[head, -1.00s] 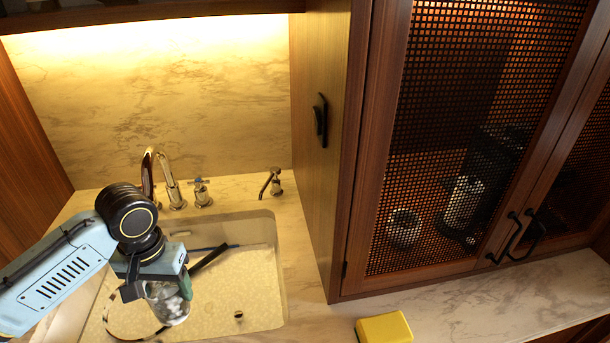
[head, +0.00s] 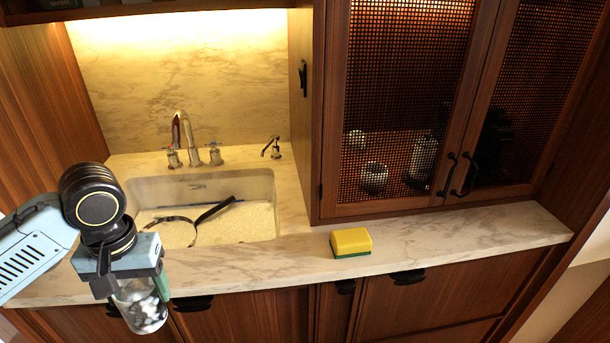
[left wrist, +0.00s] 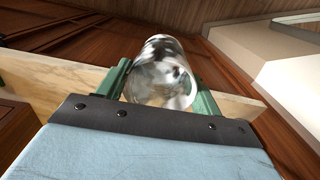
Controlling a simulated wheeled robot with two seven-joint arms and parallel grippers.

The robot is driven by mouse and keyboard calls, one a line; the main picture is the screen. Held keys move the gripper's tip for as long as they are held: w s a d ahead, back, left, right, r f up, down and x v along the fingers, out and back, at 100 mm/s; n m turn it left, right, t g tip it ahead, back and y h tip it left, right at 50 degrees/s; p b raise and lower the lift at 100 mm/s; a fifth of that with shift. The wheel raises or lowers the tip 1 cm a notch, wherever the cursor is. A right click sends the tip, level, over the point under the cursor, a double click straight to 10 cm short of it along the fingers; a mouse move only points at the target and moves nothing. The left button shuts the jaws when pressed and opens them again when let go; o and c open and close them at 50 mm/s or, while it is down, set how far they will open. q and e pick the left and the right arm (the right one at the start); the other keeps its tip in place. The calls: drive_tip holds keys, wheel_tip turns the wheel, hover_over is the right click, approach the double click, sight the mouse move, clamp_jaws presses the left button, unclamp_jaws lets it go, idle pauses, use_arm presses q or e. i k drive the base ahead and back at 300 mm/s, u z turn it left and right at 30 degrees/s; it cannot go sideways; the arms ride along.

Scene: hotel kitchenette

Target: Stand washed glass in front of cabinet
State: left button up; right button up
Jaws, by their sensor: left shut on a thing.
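The clear glass (head: 143,308) is between the fingers of my left gripper (head: 140,290), which is shut on it. In the head view they are at the lower left, over the front edge of the counter left of the sponge. The left wrist view shows the glass (left wrist: 163,75) between the two green fingers, with blurry reflections on it. The mesh-door cabinet (head: 333,120) stands on the right part of the marble counter (head: 440,236), with its doors shut. My right gripper does not show.
The sink (head: 262,190) holds a dark-handled item (head: 215,211). A faucet (head: 183,125) stands behind it. Dark handles (head: 408,277) stick out below the counter edge.

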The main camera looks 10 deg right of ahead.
sight(461, 231)
drive_tip(key=k, duration=0.85)
drive_tip(key=z, duration=1.8)
drive_tip(key=i, duration=1.65)
drive_tip(key=u, duration=0.65)
drive_tip(key=i, duration=0.4)
drive_tip(key=u, duration=0.05)
